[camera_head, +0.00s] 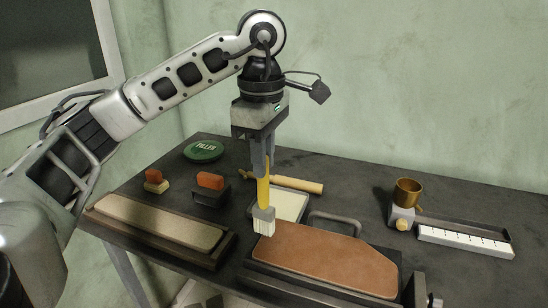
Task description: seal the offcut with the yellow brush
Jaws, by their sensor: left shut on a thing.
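My left gripper (262,172) points straight down and is shut on the yellow brush (264,193). I cannot tell whether the bristles touch the board. The board lies flat on a dark support at the table's front. A longer beige board (158,221) lies on another dark support at the left. The pictures do not make clear which board is the offcut. A shallow cream-filled tray (290,205) is partly hidden behind the brush. My right gripper is out of view.
A grey handle (338,222) stands behind the brown board. A brass cup (408,192) and white marked strip (465,241) are at right. The back right tabletop is clear.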

